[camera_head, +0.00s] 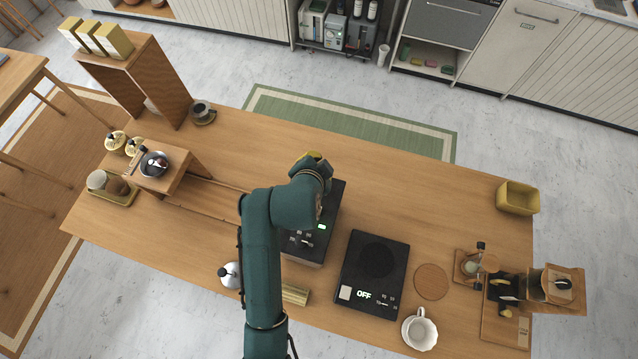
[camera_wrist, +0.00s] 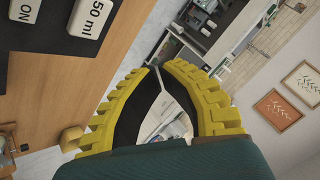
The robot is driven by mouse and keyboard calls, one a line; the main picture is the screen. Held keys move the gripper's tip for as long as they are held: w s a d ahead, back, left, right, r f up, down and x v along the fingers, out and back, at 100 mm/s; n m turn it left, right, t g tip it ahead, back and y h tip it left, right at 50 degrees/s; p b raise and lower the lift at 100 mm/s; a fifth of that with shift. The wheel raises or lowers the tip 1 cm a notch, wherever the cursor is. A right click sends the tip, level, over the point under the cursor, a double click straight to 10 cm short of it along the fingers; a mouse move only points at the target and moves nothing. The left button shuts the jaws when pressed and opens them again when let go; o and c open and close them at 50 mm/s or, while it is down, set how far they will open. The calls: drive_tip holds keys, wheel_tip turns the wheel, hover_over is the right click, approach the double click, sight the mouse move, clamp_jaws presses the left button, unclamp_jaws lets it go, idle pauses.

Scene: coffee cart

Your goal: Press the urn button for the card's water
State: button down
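A black urn-like unit (camera_head: 335,205) with a small green display and light buttons stands mid-table, partly hidden behind my arm. In the wrist view, a dark panel at the upper left carries a pale "50 ml" button (camera_wrist: 92,16) and an "ON" button (camera_wrist: 26,12), both cut by the frame edge. My gripper (camera_wrist: 158,68) has yellow ribbed fingers with their tips together and nothing between them. In the head view, a bit of yellow gripper (camera_head: 313,156) shows beyond the urn's far end. The fingertips appear apart from the buttons. I cannot make out a card.
Right of the urn are a black scale (camera_head: 376,262) reading "OFF", a round wooden coaster (camera_head: 431,282) and a white cup (camera_head: 419,331). A yellow bin (camera_head: 517,198) and a wooden coffee stand (camera_head: 505,327) are farther right. A wooden riser (camera_head: 185,165) is left.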

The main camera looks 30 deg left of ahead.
wheel_tip(320, 180, down, 7)
drive_tip(key=b, duration=0.6)
drive_tip(key=shift+f, duration=0.2)
drive_tip(key=shift+f+b, duration=0.3)
drive_tip(key=shift+f, duration=0.15)
drive_tip(key=shift+f, duration=0.1)
idle(0.4)
drive_tip(key=shift+f, duration=0.3)
drive_tip(key=shift+f+b, duration=0.5)
drive_tip(key=shift+f, duration=0.2)
idle(0.8)
drive_tip(key=shift+r, duration=0.1)
drive_tip(key=shift+r+p, duration=0.95)
drive_tip(key=shift+p, duration=0.05)
